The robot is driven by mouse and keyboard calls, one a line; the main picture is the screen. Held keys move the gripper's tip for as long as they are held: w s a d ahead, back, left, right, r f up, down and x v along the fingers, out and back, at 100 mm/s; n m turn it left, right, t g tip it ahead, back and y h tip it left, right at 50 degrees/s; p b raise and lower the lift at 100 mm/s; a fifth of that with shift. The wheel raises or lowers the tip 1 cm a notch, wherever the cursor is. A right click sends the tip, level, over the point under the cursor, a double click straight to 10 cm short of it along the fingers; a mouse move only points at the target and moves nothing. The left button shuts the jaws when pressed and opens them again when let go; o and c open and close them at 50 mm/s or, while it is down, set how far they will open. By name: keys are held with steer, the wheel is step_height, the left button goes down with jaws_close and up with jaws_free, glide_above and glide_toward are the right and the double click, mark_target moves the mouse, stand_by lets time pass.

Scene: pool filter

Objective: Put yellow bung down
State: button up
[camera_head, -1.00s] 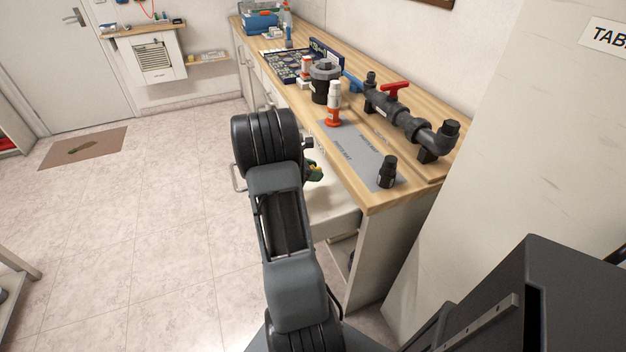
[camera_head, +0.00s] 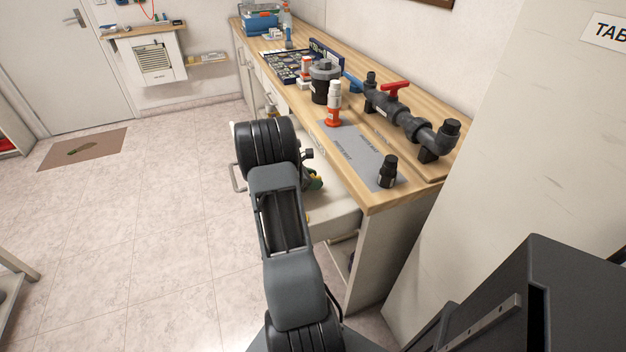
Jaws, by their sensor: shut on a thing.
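No yellow bung can be made out for sure. A small green and yellow thing (camera_head: 315,181) shows at the right edge of my arm, over or in the drawer (camera_head: 335,215). I cannot tell whether it lies in the drawer or is held. A grey mat (camera_head: 352,152) with printed marks lies on the wooden bench (camera_head: 405,197). An orange and white bottle (camera_head: 334,104) stands at its far end and a black fitting (camera_head: 388,171) at its near end.
A grey pipe assembly with a red valve handle (camera_head: 394,88) stands along the back of the bench. A dark round housing (camera_head: 322,80) and a case of small parts (camera_head: 284,66) stand farther off. The mat's middle is clear. A pale wall panel (camera_head: 500,180) stands at right.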

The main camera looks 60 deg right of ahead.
steer(key=shift+f, duration=0.4)
steer(key=o, duration=0.9)
steer(key=shift+r, duration=0.1)
steer(key=shift+r, duration=0.25)
steer(key=p+v, duration=0.1)
steer(key=v, duration=1.1)
steer(key=shift+r, duration=0.25)
steer(key=shift+r, duration=0.1)
